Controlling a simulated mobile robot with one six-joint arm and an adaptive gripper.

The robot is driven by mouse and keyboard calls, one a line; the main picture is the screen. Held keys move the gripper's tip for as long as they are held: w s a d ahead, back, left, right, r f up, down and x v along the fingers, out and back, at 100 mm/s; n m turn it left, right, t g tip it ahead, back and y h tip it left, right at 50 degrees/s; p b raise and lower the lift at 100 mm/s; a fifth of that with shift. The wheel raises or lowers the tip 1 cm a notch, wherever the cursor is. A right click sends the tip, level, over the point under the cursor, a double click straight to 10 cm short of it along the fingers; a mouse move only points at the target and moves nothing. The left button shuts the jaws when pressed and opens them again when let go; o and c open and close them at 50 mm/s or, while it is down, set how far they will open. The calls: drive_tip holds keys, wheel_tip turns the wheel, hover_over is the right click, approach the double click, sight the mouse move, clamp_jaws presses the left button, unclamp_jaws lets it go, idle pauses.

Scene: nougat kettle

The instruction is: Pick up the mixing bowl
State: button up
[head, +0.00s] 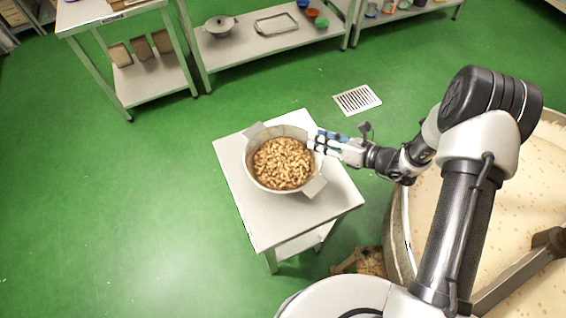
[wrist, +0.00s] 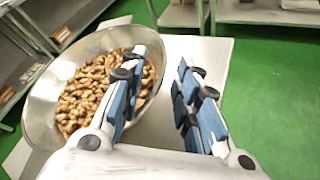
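The mixing bowl (head: 288,131) is a wide metal bowl with two flat handles, standing upright on a small pale table (head: 265,228). It holds a heap of tan nuts (head: 282,163). My gripper (head: 318,141) is at the bowl's right rim, reaching in from the right. In the wrist view the bowl (wrist: 42,105) fills the left side. There my gripper (wrist: 163,65) is open, its two blue-padded fingers apart. The left finger overlaps the bowl, and part of the rim shows in the gap between the fingers. I cannot tell whether either finger touches it.
A large round kettle (head: 397,228) with pale contents stands at the right, beside my arm. Shelving tables with a lidded pot (head: 219,26) and a tray (head: 277,23) line the back. A floor drain (head: 357,99) lies behind the table. Green floor at the left is free.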

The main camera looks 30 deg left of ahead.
sight(301, 133)
drive_tip(key=shift+b+x, duration=0.9)
drive_tip(key=shift+x, duration=1.85)
drive_tip(key=shift+s, duration=0.1)
drive_tip(key=shift+c, duration=0.2)
clamp_jaws()
drive_tip(key=shift+r, duration=0.15)
